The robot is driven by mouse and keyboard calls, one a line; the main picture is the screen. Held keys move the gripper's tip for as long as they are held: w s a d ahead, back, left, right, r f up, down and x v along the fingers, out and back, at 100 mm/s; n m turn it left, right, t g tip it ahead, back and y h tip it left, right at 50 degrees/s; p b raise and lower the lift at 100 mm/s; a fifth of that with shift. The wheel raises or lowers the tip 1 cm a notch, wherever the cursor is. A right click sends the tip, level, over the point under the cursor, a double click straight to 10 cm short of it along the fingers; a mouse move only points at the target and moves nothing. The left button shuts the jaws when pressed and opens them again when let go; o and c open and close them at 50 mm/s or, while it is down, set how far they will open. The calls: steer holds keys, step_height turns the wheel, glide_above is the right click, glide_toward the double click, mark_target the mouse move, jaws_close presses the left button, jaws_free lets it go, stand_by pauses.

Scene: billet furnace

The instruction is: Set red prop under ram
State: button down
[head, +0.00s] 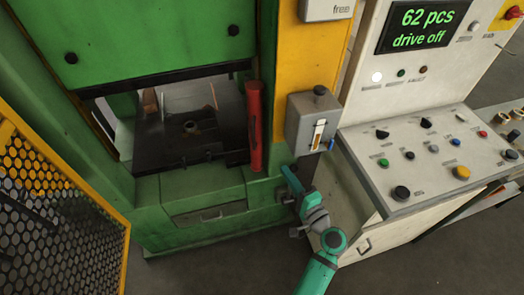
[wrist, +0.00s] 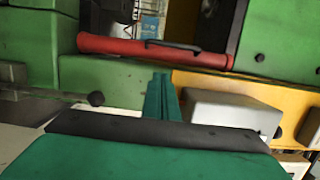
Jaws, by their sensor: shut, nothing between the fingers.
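The red prop (head: 255,130) stands upright at the right edge of the press opening, in front of the right-hand frame. In the wrist view the red prop (wrist: 120,45) lies across the upper picture, with a dark handle on its side. The green ram (head: 150,40) is above the opening, with a dark lower edge. The dark press bed (head: 205,150) lies below it, with open space between. My gripper (head: 286,176) is low and to the right of the prop, apart from it. Its fingers (wrist: 162,85) are together and empty.
A grey box (head: 313,122) with a small lever sits on the yellow column, just above my gripper. The control console (head: 430,155) stands to the right. A yellow mesh guard (head: 50,180) is at the left. A drawer (head: 205,205) is below the bed.

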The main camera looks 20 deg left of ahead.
steer(key=shift+w, duration=0.1)
glide_toward(257, 137)
steer(key=w, duration=0.1)
steer(key=shift+w+a+r, duration=0.1)
steer(key=shift+w+a, duration=0.1)
steer(key=shift+a, duration=1.4)
steer(key=shift+w+d+h, duration=0.1)
steer(key=shift+w+h, duration=0.05)
steer(key=shift+h, duration=0.15)
